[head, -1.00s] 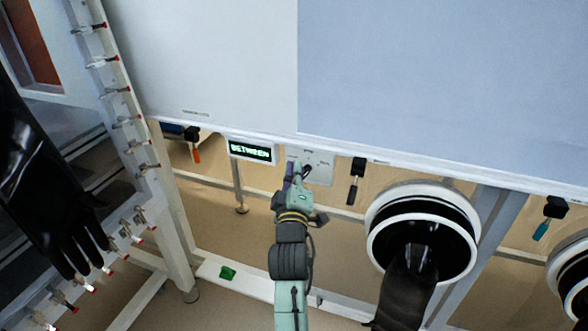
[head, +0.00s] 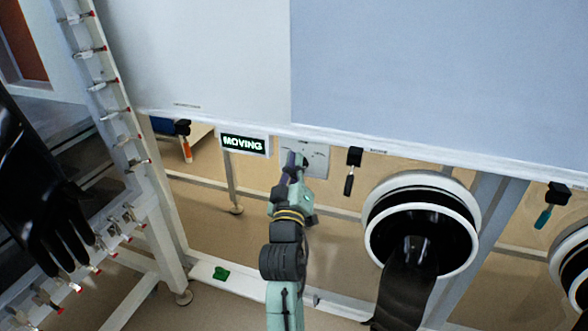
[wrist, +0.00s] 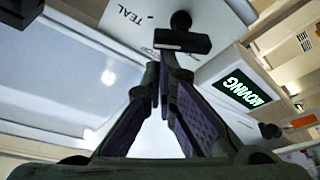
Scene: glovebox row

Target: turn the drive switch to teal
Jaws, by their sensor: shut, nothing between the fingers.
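The drive switch (wrist: 182,41) shows in the wrist view as a black bar-shaped handle with a round knob end, on a pale plate. The plate (head: 318,158) is partly hidden by my gripper in the head view. The word TEAL is printed on it, left of the handle in the wrist view; another label beside the handle is too small to read. My gripper (wrist: 168,68) is shut and empty, its fingertips right at the handle. I cannot tell whether they touch it. It also shows in the head view (head: 294,162). A small display (head: 243,144) left of the plate reads MOVING.
A black-handled lever (head: 351,172) hangs right of the plate, an orange-tipped one (head: 185,140) at left and a teal-tipped one (head: 549,208) at far right. A glove port (head: 422,196) with a dark hanging sleeve is close on my arm's right.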

